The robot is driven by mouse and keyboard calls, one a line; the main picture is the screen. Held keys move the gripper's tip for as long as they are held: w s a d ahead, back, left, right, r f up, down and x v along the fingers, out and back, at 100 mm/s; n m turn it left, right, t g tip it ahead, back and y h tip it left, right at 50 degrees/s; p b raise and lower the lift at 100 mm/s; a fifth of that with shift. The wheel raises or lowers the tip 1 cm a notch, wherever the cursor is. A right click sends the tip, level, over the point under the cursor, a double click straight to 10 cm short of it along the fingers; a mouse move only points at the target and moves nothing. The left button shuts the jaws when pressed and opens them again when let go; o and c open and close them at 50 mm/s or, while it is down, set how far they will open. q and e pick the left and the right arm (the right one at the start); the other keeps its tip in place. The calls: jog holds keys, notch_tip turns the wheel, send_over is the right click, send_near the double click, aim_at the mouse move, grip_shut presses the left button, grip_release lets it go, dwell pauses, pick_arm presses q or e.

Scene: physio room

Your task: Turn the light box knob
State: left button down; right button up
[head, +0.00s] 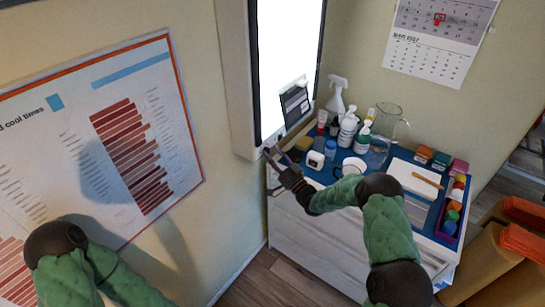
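The light box (288,60) is mounted on the wall at the top centre, with a bright white lit panel in a dark frame and a pale housing (238,85). A dark film or card (295,104) sits at the lower right of its panel. My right gripper (273,154) is at the lower edge of the light box, its two fingers apart and pointing up towards it. I cannot make out the knob, and I cannot tell whether the fingers touch the box. My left arm shows at the lower left, but its gripper is out of view.
Below the light box stands a white drawer cabinet (315,250) with a blue top. It bears spray and pump bottles (347,127), a glass jug (388,122), a white tray (414,178) and several coloured rolls. A framed chart (75,130) and a calendar (440,38) hang on the walls.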

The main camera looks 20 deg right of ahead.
grip_shut()
jog(key=shift+a+m+h, duration=0.1)
jog(key=shift+m+h, duration=0.5)
jog(key=shift+m, duration=0.7)
jog(key=shift+o, duration=0.5)
grip_release()
jog(key=shift+s, duration=0.1)
jog(key=v, duration=1.2)
jog(key=shift+f, duration=0.1)
